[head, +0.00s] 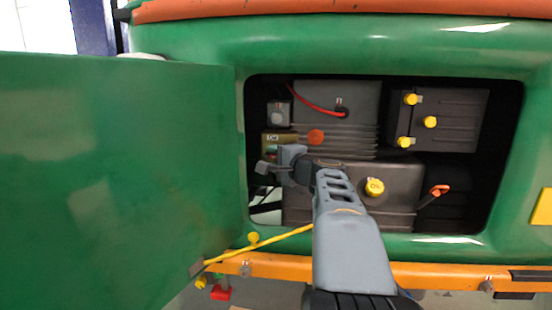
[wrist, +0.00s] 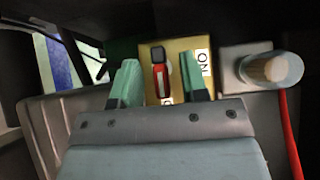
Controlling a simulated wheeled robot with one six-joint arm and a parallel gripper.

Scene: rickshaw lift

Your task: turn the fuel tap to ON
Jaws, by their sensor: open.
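The fuel tap sits on a brass-coloured plate (wrist: 146,54), which also shows in the head view (head: 267,140). Its lever (wrist: 160,78) is red with a dark end and lies lengthwise between my fingers in the wrist view. An ON label (wrist: 203,64) is on the plate's right side there, turned sideways and partly behind a finger. A second label at the lower edge is mostly hidden. My gripper (wrist: 159,63) is open, one green finger on each side of the lever, with visible gaps. In the head view my gripper (head: 277,160) is at the plate's lower edge.
A grey block with a round post (wrist: 270,69) and a red cable stand beside the plate. The engine (head: 350,110), black battery (head: 455,115) and tank with yellow cap (head: 374,187) fill the bay. The open green door (head: 110,180) is at left.

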